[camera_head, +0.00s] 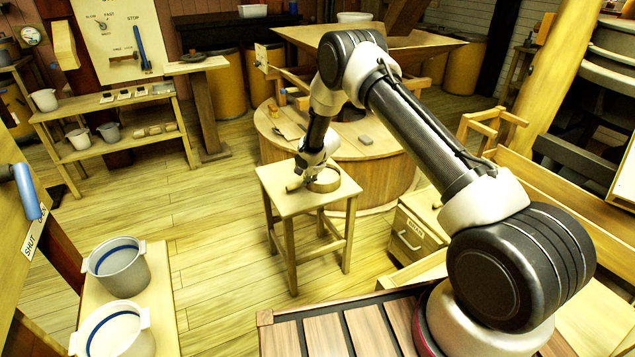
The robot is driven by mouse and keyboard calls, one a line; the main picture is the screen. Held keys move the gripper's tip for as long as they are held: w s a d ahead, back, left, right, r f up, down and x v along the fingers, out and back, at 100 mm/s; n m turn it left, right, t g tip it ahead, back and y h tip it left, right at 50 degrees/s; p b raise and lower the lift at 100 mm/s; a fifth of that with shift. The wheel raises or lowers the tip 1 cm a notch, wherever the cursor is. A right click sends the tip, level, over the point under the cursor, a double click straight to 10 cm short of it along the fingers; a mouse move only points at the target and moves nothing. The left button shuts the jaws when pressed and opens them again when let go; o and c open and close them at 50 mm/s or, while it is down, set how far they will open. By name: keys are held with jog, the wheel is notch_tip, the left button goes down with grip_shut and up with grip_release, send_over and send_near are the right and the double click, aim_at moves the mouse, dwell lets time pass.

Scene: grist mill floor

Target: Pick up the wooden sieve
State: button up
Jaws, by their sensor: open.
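The wooden sieve (326,185), a round pale-wood hoop, sits on the small wooden stool (283,206), toward the right of its top. My gripper (306,181) reaches down from above to the sieve's left side. It is open. The fingertips are small and dark here, so I cannot tell whether they touch the rim or straddle it. My wrist hides part of the sieve's far left rim. A small pale wooden piece (293,185) shows on the stool just left of my gripper.
Behind the stool stands a round wooden millstone casing (375,149) with a grey block (366,140) on it. A drawer box (415,238) is at the right. White buckets (119,268) stand on a bench at the lower left. Shelves (115,110) stand at the back left. Floor left of the stool is clear.

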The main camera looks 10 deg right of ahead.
jog(key=shift+s+f+x, duration=0.15)
jog(key=shift+x, duration=1.6)
jog(key=shift+s+f+x, duration=0.1)
jog(key=shift+s+x, duration=0.1)
jog(key=shift+x, duration=1.55)
jog(key=shift+d, duration=0.2)
grip_shut()
